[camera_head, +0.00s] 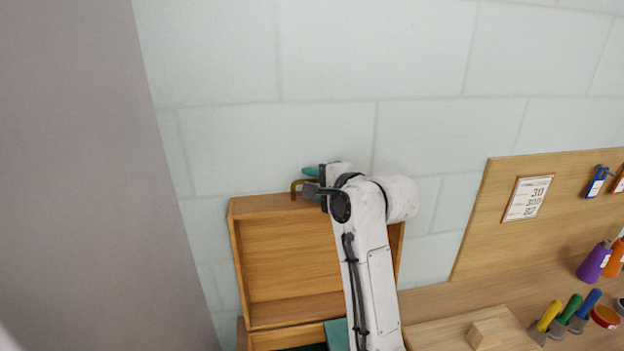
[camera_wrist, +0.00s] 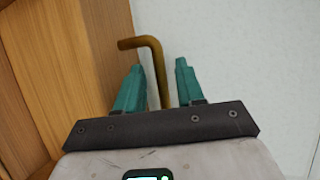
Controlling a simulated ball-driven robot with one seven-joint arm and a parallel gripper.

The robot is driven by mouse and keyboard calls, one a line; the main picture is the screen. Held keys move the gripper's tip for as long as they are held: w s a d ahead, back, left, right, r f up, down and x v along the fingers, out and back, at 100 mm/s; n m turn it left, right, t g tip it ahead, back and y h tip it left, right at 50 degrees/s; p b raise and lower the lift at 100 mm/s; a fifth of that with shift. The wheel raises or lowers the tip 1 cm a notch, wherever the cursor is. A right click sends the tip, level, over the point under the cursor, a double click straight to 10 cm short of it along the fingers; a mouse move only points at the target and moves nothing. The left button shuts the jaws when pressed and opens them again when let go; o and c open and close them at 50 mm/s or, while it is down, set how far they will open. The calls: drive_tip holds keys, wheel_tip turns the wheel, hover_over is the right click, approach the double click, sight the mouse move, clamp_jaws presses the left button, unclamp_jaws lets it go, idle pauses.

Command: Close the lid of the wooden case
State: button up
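The wooden case (camera_head: 286,337) stands at the bottom of the head view. Its lid (camera_head: 285,262) is up, standing roughly upright near the wall with its hollow inner side facing the camera. A bent brass handle (camera_head: 295,188) is at the lid's top edge. My gripper (camera_head: 309,179) is at that edge, beside the handle. In the wrist view, the teal fingers of my gripper (camera_wrist: 159,66) are apart, with the handle (camera_wrist: 153,45) showing between them. I cannot tell whether either finger touches it. My arm hides the lid's right part. The lid (camera_wrist: 75,50) fills the left of the wrist view.
A pale wall (camera_head: 420,60) is close behind the lid. To the right are a wooden board with a wooden block (camera_head: 487,333), several coloured pens (camera_head: 571,308), a purple bottle (camera_head: 594,262) and a pegboard with a number card (camera_head: 527,198). A grey surface covers the left.

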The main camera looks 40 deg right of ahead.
drive_tip(key=shift+w, duration=0.25)
drive_tip(key=shift+f, duration=0.1)
clamp_jaws()
idle(0.4)
